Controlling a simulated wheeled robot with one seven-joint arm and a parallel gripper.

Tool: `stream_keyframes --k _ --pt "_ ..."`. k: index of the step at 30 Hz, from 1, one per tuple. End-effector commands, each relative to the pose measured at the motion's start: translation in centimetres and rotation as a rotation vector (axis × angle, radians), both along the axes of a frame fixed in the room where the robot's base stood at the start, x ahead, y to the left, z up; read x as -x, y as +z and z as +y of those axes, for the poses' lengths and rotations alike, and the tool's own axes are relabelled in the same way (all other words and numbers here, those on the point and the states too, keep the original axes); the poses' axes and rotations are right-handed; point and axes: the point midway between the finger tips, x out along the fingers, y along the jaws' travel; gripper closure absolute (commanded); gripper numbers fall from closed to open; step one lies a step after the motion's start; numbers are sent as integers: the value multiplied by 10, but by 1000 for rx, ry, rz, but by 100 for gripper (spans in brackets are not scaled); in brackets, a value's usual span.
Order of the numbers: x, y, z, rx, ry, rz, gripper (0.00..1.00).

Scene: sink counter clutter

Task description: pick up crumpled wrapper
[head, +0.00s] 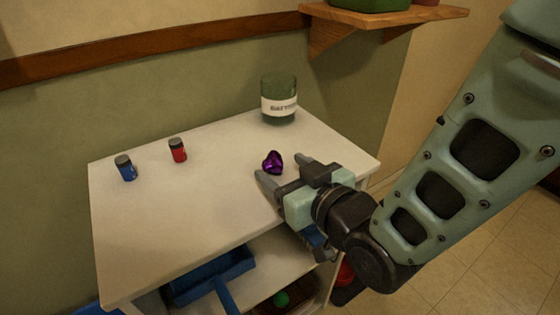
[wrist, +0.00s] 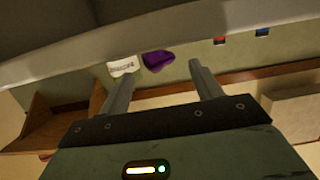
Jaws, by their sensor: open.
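The crumpled wrapper (head: 272,162) is a small shiny purple lump on the white table top, right of the middle. In the wrist view the wrapper (wrist: 158,61) shows beyond my fingertips, between the lines of the two fingers and nearer the left one. My gripper (head: 281,166) is open and empty. Its two fingers point toward the wrapper from the front right, with the wrapper just past the tips. In the wrist view my gripper (wrist: 163,71) also shows its fingers spread apart. I cannot tell whether a fingertip touches the wrapper.
A green jar with a white label (head: 279,100) stands behind the wrapper, near the wall. A red battery (head: 177,150) and a blue battery (head: 125,168) stand at the left. The white table top (head: 190,215) is clear at the front. A wooden shelf (head: 385,17) juts out above.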

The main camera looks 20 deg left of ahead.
Motion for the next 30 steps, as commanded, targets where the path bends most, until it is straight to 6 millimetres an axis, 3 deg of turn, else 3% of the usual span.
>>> stream_keyframes --k 7,15,25,26,30 --pt "-11 -3 13 0 0 0 36" --pt "-37 -11 43 -1 0 1 36" --pt "-42 -13 48 0 0 1 36" --pt "-42 -13 48 0 0 1 41" --pt "-41 -13 48 0 0 0 80"
